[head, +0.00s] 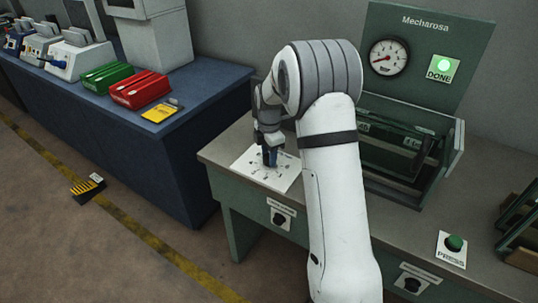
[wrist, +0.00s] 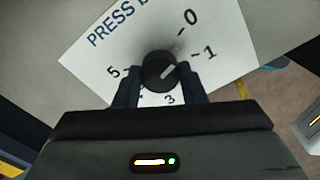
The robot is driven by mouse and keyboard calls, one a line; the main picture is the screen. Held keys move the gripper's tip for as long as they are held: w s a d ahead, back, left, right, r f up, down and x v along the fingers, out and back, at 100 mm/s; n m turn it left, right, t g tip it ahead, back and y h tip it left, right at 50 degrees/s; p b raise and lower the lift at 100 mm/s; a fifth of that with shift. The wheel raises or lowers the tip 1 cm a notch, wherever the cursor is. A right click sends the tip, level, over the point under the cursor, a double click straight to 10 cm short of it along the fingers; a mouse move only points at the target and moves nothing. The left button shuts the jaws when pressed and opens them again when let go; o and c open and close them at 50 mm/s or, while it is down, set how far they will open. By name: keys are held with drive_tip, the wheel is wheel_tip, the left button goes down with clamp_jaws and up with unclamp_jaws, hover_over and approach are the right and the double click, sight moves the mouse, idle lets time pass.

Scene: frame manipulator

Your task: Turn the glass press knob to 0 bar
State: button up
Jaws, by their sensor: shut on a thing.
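The black press knob (wrist: 158,72) sits on a white dial plate with printed numbers (wrist: 98,52), under the heading "PRESS B…". Its white pointer line points up and right in the wrist view, between the 0 and 1 marks, seemingly nearer 1. My gripper (wrist: 158,88) is shut on the knob, one dark finger on each side. In the head view my gripper (head: 270,158) reaches down onto the white plate (head: 250,168) at the bench's left end. The knob itself is hidden there by the fingers.
A gauge (head: 389,57) and a lit green DONE lamp (head: 443,66) are on the green back panel. A dark green frame (head: 440,160) stands right of my arm. A green PRESS button (head: 454,243) is at right. A blue bench (head: 150,130) stands left.

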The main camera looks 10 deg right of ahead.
drive_tip(key=shift+n, duration=0.7)
drive_tip(key=shift+r, duration=0.1)
drive_tip(key=o, duration=1)
wheel_tip(320, 180, up, 8)
drive_tip(key=shift+f, duration=0.15)
